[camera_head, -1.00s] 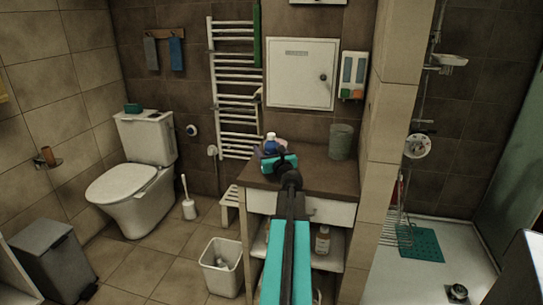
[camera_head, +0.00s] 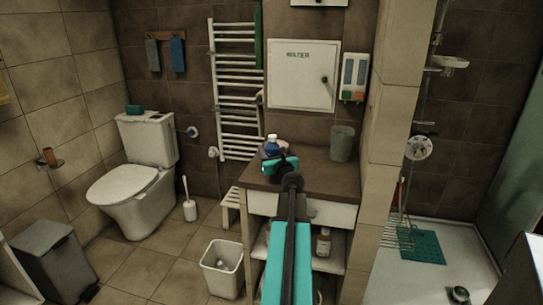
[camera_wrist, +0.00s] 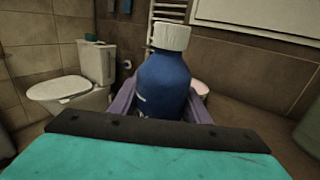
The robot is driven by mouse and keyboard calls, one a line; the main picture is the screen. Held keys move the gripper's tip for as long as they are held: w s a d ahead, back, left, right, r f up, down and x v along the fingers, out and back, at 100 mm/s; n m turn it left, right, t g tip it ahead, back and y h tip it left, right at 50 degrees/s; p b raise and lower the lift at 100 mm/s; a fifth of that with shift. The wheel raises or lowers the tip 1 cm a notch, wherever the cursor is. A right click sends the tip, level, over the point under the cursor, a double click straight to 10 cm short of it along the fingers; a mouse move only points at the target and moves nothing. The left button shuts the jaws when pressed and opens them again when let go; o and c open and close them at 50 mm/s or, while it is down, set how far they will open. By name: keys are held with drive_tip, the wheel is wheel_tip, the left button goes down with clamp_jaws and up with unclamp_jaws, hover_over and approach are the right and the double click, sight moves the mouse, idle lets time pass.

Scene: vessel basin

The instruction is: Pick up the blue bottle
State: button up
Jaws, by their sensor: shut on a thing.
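The blue bottle (camera_wrist: 165,88) with a white cap stands upright in the middle of the wrist view, between the purple fingers of my gripper (camera_wrist: 160,102). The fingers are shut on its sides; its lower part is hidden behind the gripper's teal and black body. In the head view the bottle (camera_head: 272,143) shows at the left part of the brown counter top (camera_head: 318,180), just beyond my gripper (camera_head: 272,155). The gripper body hides the bottle's base, so I cannot tell whether it touches the counter.
A pinkish item (camera_wrist: 201,87) lies close behind the bottle. A grey-green cup (camera_head: 342,143) stands at the counter's back right. A towel rack (camera_head: 237,90) and a white wall cabinet (camera_head: 303,75) are behind. A waste bin (camera_head: 222,268) stands on the floor left of the counter.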

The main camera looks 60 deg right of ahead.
drive_tip(key=shift+r, duration=0.15)
drive_tip(key=shift+r+p, duration=0.5)
drive_tip(key=shift+r, duration=1.1)
drive_tip(key=b, duration=0.2)
approach(269, 143)
drive_tip(key=d, duration=0.3)
drive_tip(key=d+f, duration=0.1)
drive_tip(key=shift+w+d, duration=0.3)
drive_tip(key=b+v, duration=0.1)
drive_tip(key=b, duration=0.7)
drive_tip(key=shift+s+a, duration=0.1)
drive_tip(key=shift+s, duration=0.3)
drive_tip(key=shift+s+a+r+b, duration=0.15)
drive_tip(key=shift+s+a+b, duration=0.45)
drive_tip(key=shift+b, duration=0.55)
drive_tip(key=shift+s+a+r+b, duration=0.15)
drive_tip(key=shift+s+a+b, duration=0.1)
drive_tip(key=shift+s+b, duration=0.75)
drive_tip(key=shift+w, duration=0.15)
